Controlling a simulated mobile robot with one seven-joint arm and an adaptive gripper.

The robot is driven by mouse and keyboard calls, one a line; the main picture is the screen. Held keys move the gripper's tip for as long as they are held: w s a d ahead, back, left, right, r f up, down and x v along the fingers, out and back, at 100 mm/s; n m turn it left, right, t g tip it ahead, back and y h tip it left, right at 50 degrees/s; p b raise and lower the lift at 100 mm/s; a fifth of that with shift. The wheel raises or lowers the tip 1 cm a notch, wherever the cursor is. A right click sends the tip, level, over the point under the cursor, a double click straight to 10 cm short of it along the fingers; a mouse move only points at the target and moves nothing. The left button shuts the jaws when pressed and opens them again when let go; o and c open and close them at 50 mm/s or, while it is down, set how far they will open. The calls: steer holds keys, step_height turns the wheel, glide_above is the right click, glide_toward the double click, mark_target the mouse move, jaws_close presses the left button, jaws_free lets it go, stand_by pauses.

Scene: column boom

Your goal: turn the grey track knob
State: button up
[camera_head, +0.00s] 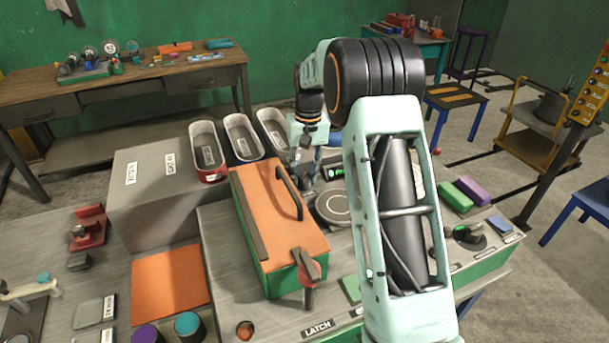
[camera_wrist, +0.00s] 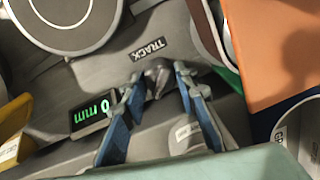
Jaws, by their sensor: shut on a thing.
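The grey track knob (camera_wrist: 157,76) sits between the two blue fingers of my gripper (camera_wrist: 160,84) in the wrist view, which are shut on it. The TRACK label (camera_wrist: 150,49) is just beyond the knob. A small display (camera_wrist: 91,114) with green digits ending in "0 mm" stands to the left of the knob; it also shows in the head view (camera_head: 336,172). In the head view my gripper (camera_head: 305,178) reaches down behind the orange-topped box, and the knob itself cannot be made out there.
An orange-topped green box (camera_head: 277,225) with a dark handle stands close to my gripper. A round grey disc (camera_head: 334,207) lies in front of the display. Open bins (camera_head: 241,138) stand behind. Green and purple blocks (camera_head: 456,197) lie to the right.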

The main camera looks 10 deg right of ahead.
mark_target(307, 174)
steer(key=o, duration=0.9)
steer(key=r, duration=1.2)
steer(key=shift+d, duration=0.3)
steer(key=shift+r, duration=0.1)
